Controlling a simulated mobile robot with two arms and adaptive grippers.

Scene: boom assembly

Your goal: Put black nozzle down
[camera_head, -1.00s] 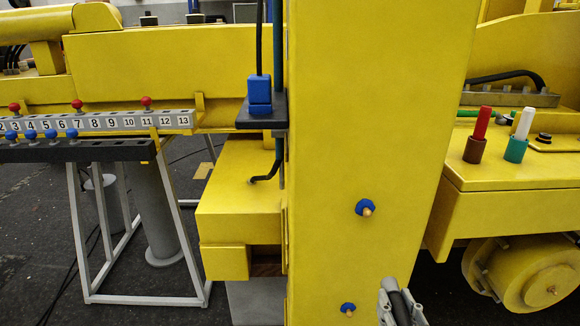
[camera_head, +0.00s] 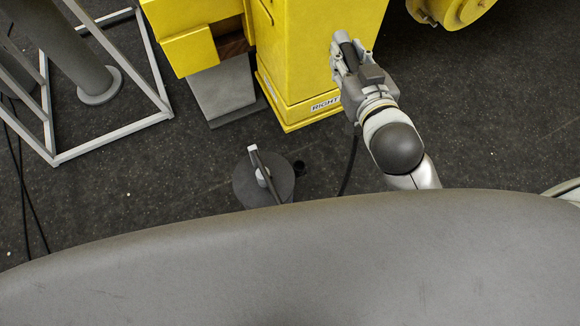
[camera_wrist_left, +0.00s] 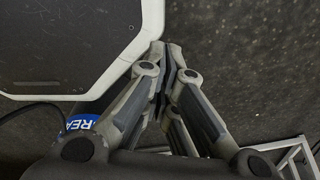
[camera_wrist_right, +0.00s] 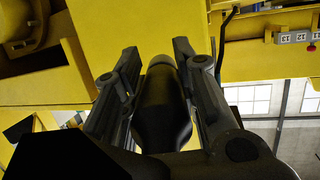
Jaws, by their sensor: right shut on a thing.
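The black nozzle (camera_wrist_right: 162,108) lies between the fingers of my right gripper (camera_wrist_right: 160,62) in the right wrist view. In the head view the nozzle (camera_head: 349,52) shows only partly in my right gripper (camera_head: 346,48), which is shut on it in front of the yellow column. A black hose (camera_head: 349,168) hangs below that gripper to the floor. My left gripper (camera_wrist_left: 167,50) shows only in the left wrist view, with its fingertips together and nothing visible between them.
A round grey stand (camera_head: 244,186) with an upright piece is on the floor. The yellow column (camera_head: 300,60), marked RIGHT, is behind the right gripper. A white metal frame (camera_head: 105,147) is at left. Dark floor is open at right.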

